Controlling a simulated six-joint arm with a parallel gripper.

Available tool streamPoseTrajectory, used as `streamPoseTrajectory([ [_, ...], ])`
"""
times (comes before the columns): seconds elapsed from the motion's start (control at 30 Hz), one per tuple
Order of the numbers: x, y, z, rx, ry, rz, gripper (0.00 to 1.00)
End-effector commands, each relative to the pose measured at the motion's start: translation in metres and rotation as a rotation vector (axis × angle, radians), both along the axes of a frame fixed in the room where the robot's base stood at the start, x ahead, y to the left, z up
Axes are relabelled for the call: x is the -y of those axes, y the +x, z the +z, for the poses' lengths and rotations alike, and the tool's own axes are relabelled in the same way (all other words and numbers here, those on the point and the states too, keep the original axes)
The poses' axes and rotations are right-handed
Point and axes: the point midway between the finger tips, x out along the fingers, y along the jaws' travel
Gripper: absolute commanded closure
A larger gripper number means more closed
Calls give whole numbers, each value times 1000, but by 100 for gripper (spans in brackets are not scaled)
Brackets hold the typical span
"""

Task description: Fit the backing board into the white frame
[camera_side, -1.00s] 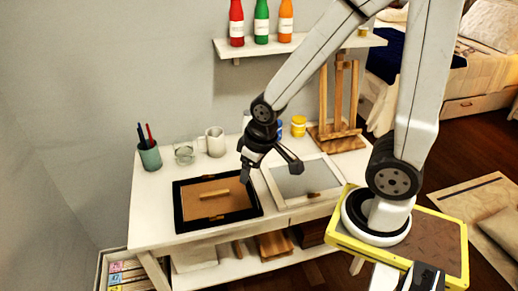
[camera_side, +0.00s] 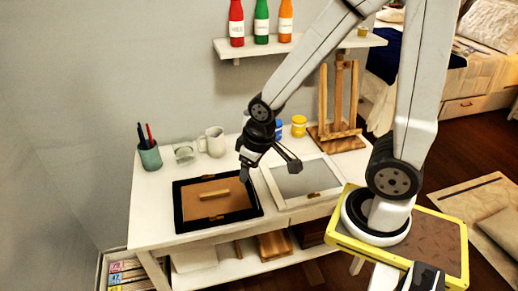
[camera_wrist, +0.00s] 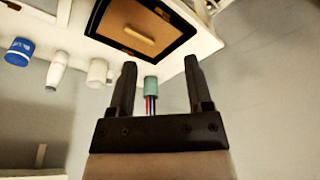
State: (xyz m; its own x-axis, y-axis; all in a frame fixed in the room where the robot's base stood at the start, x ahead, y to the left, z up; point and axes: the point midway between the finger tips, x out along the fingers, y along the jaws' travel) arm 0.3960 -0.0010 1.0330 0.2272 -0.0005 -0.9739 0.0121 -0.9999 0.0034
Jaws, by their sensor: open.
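The brown backing board (camera_side: 210,207) lies in the black frame (camera_side: 181,223) on the white table. It has a pale wooden bar handle (camera_side: 214,195) on top, and it also shows in the wrist view (camera_wrist: 120,30). The white frame (camera_side: 275,186) lies to the right, with a grey panel showing inside it. My gripper (camera_side: 270,172) is open and empty, above the table around the gap between the two frames. In the wrist view its spread fingers (camera_wrist: 160,66) have nothing between them but the background. The gripper partly hides the back of the white frame.
Blue and yellow jars (camera_side: 298,126) and a wooden easel (camera_side: 338,135) stand at the back right. A bottle shelf (camera_side: 300,47) hangs above.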

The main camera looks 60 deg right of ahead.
Motion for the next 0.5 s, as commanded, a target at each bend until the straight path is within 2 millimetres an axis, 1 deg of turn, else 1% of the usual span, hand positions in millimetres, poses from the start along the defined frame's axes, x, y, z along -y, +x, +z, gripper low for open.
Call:
streamPoseTrajectory([
  [0.17,4,18,-5,-18,-13,47,35],
  [0.27,7,33,-10,-34,-24,94,35],
  [0.5,20,79,-31,-80,-54,239,35],
])
